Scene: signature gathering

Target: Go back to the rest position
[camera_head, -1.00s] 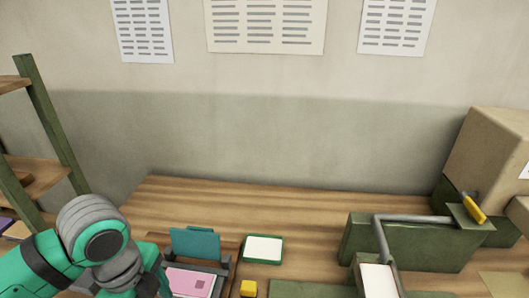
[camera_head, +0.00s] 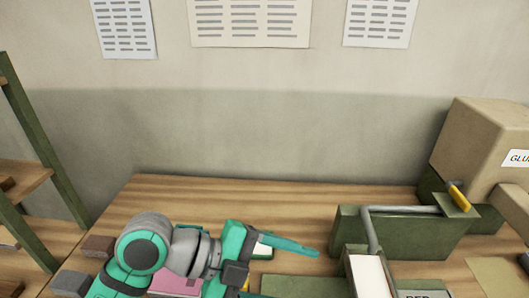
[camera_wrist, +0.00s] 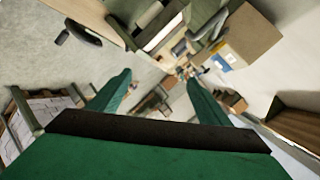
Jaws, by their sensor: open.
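My gripper (camera_head: 292,246) is green and reaches over the wooden table from the lower left, its fingers pointing right in the head view. In the wrist view its two fingers (camera_wrist: 157,92) stand wide apart with nothing between them. The arm and gripper partly hide a pink sheet (camera_head: 178,284) and a white pad in a green frame (camera_head: 262,250) on the table.
A green bench press-like frame (camera_head: 400,232) with a grey bent bar and yellow handle (camera_head: 458,197) stands at the right. A white stack (camera_head: 369,275) lies before it. The table's back is clear.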

